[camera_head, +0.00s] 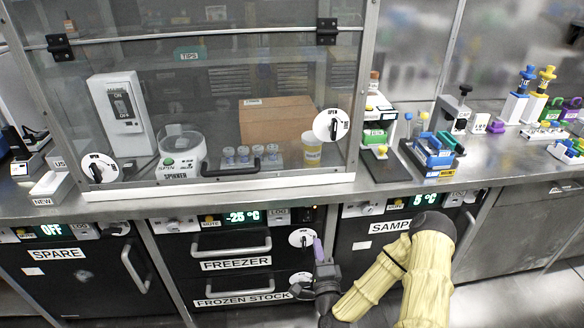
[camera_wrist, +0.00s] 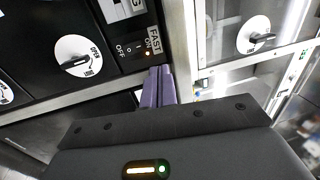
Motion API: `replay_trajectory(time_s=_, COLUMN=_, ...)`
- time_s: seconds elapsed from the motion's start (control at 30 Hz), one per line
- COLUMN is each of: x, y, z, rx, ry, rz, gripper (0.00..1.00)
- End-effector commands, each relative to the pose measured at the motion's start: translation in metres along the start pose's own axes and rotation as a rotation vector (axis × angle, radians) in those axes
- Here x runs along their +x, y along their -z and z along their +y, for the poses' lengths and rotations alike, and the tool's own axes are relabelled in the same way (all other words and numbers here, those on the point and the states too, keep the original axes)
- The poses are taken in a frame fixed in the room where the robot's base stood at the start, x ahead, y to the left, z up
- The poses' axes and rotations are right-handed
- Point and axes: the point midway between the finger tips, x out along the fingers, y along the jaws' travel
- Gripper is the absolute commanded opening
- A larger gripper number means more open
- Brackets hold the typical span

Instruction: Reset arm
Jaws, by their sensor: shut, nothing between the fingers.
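My gripper (camera_head: 318,250) is in front of the freezer unit in the head view, beside the upper freezer drawer's round knob (camera_head: 302,237). Its purple fingers also show in the wrist view (camera_wrist: 158,88), closed together with nothing between them. My arm, in a yellow sleeve, reaches in from the lower right and bends at the elbow. In the wrist view the fingers point toward the panel with the FAST switch (camera_wrist: 134,48). I cannot tell whether the fingertips touch anything.
The freezer drawer (camera_head: 233,252), frozen stock drawer (camera_head: 236,286) and sample unit (camera_head: 375,245) appear shut. Above is the steel counter (camera_head: 395,196). A glass-fronted cabinet holds a spinner (camera_head: 182,151) and a brown box (camera_head: 275,122). A blue rack (camera_head: 432,152) stands on the right counter.

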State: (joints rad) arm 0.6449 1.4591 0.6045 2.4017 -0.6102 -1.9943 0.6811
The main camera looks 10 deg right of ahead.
Motion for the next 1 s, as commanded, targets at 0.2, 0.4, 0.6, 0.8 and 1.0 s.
replay_trajectory(time_s=0.2, x=0.005, y=-0.011, z=-0.001, rx=-0.067, ry=-0.033, rz=-0.074, gripper=0.00)
replay_trajectory(time_s=0.4, x=0.013, y=-0.041, z=0.004, rx=-0.306, ry=-0.157, rz=-0.301, gripper=0.00)
replay_trajectory(time_s=0.6, x=0.009, y=-0.056, z=0.011, rx=-0.583, ry=-0.311, rz=-0.518, gripper=0.00)
replay_trajectory(time_s=0.8, x=-0.002, y=-0.053, z=0.008, rx=-0.836, ry=-0.468, rz=-0.687, gripper=0.00)
replay_trajectory(time_s=1.0, x=-0.019, y=-0.037, z=-0.009, rx=-1.047, ry=-0.632, rz=-0.810, gripper=0.00)
